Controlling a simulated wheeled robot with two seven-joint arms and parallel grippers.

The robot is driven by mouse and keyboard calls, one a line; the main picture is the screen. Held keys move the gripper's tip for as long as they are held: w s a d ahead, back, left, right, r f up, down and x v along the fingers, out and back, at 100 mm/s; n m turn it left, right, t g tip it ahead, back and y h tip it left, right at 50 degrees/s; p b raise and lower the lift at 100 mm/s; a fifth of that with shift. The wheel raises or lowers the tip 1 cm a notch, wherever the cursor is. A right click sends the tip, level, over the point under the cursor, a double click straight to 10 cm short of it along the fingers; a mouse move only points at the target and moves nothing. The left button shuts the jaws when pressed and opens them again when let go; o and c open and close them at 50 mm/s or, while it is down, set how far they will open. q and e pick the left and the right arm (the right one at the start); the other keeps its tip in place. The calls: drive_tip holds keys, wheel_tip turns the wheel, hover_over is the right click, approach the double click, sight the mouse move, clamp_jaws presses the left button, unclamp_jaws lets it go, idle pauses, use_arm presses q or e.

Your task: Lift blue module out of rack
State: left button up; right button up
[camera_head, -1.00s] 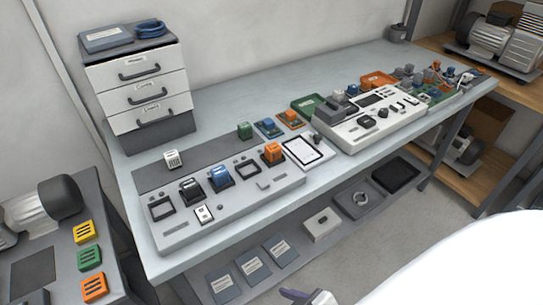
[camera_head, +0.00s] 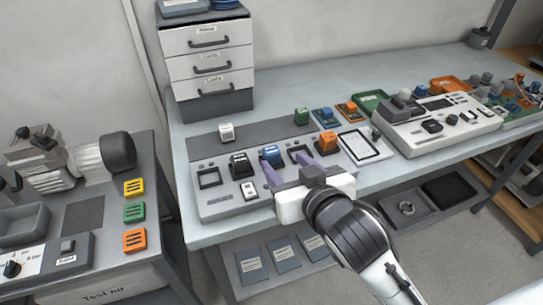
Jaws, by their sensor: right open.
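The blue module (camera_head: 271,154) sits in a slot of the long grey rack (camera_head: 221,207) on the table, between a black module (camera_head: 240,166) and an empty-looking slot. My right gripper (camera_head: 286,164) reaches in from the lower right over the rack's front. Its two purple fingers are apart, with nothing seen between them. The left fingertip is close to the near side of the blue module; whether they touch cannot be told. My left gripper is not in view.
An orange module (camera_head: 327,142) stands in the rack to the right of the fingers. A white module (camera_head: 226,132) and a green module (camera_head: 301,115) stand behind.

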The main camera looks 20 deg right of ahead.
sight(272, 151)
drive_tip(key=x, duration=0.9)
drive_tip(key=shift+w+f, duration=0.15)
drive_tip(key=shift+w, duration=0.15)
drive_tip(key=c, duration=1.2)
